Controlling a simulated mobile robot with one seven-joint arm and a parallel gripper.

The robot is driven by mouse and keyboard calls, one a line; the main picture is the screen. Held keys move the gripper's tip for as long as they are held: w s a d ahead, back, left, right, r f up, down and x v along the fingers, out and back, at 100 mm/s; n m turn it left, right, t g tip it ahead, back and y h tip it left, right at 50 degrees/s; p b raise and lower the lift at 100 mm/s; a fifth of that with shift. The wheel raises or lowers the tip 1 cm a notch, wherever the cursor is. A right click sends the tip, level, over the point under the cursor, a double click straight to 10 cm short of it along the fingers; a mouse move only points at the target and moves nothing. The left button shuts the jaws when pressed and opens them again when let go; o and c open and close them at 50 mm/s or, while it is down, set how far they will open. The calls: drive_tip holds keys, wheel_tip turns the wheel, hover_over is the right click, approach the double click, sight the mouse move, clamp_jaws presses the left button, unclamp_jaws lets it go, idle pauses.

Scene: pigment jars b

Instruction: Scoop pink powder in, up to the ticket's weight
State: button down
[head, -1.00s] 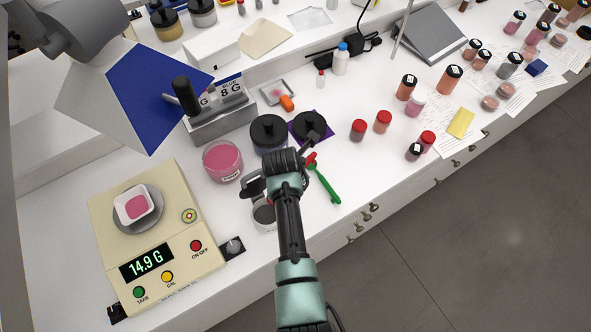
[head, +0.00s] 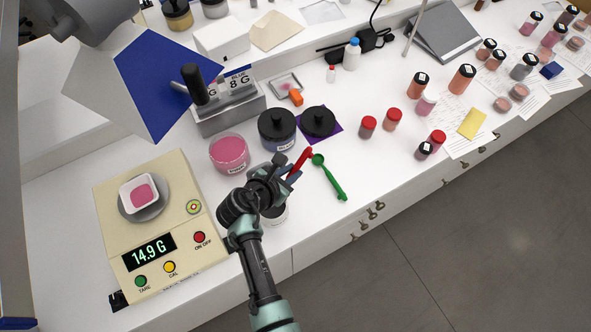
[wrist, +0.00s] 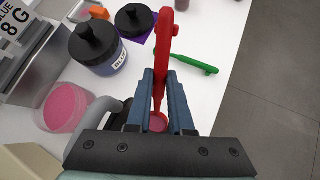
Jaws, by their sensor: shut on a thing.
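My gripper (head: 290,168) is shut on a red scoop (wrist: 167,40), above the bench right of the open pink jar. The scoop's bowl shows between the fingers in the wrist view (wrist: 158,122) and looks pink inside. The pink jar (head: 229,155) holds pink powder and also shows in the wrist view (wrist: 64,108). The scale (head: 115,210) reads 14.9 G. On its pan sits a white square tray (head: 126,198) with pink powder. A ticket (head: 238,79) in the grey holder reads 8 G with BLUE above; another ticket is mostly hidden by a black-handled object.
A lidded blue jar (head: 277,135) stands right of the pink jar. A black lid (head: 318,121) lies on a purple square. A green scoop (head: 328,178) lies on the bench. Red-capped jars stand further right.

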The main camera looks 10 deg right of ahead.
drive_tip(key=shift+s+a+r+n+t+h+b, duration=0.1)
drive_tip(key=shift+s+a+r+t+h+b, duration=0.15)
drive_tip(key=shift+a+t+h+b, duration=0.4)
drive_tip(key=shift+s+a+r+n+t+h+b, duration=0.1)
drive_tip(key=shift+s+a+t+h+b, duration=0.1)
drive_tip(key=shift+s+a+h+b, duration=0.45)
drive_tip(key=shift+a+r+n+t+h+b, duration=0.1)
drive_tip(key=shift+a+r+t+h+b, duration=0.25)
drive_tip(key=shift+b, duration=0.55)
drive_tip(key=h+b, duration=0.1)
drive_tip(key=s+a+t+b, duration=0.1)
drive_tip(key=b, duration=0.1)
drive_tip(key=a+t+h+b, duration=0.1)
drive_tip(key=shift+s+a+n+h, duration=0.2)
drive_tip(key=shift+s+n+h, duration=0.05)
drive_tip(key=shift+n+h, duration=0.1)
drive_tip(key=shift+r, duration=0.15)
